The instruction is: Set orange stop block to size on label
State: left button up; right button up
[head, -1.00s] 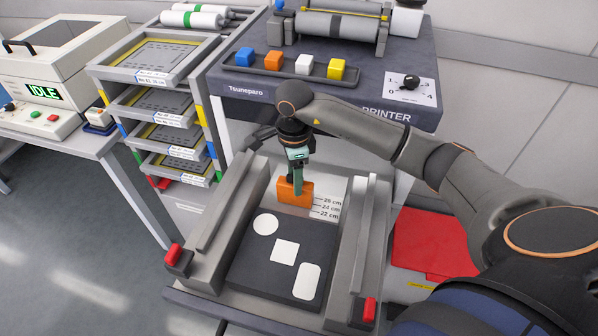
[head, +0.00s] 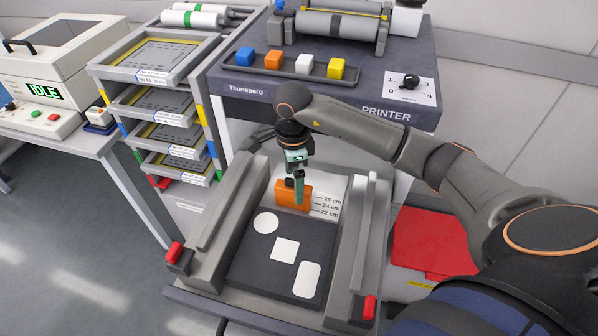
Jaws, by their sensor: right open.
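The orange stop block (head: 283,195) stands upright on the feeder trolley's bed (head: 334,184), at the far end between the two grey side rails. Lines marked 26 cm, 24 cm and 22 cm (head: 328,206) are just right of it; I cannot tell exactly which line it meets. My right gripper (head: 296,194) points down at the block with its jaws open, one finger in front of the block and partly hiding it. Labels (head: 153,76) on the tray rack show at left, too small to read surely. My left gripper is not in view.
A dark plate (head: 262,260) with white shapes lies on the trolley nearer me. Red-tipped clamps (head: 174,253) stand at the rail ends. The printer (head: 330,105) with coloured blocks is behind.

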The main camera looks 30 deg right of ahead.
jog(key=shift+r+p, duration=2)
jog(key=shift+r, duration=1.05)
jog(key=shift+f, duration=0.1)
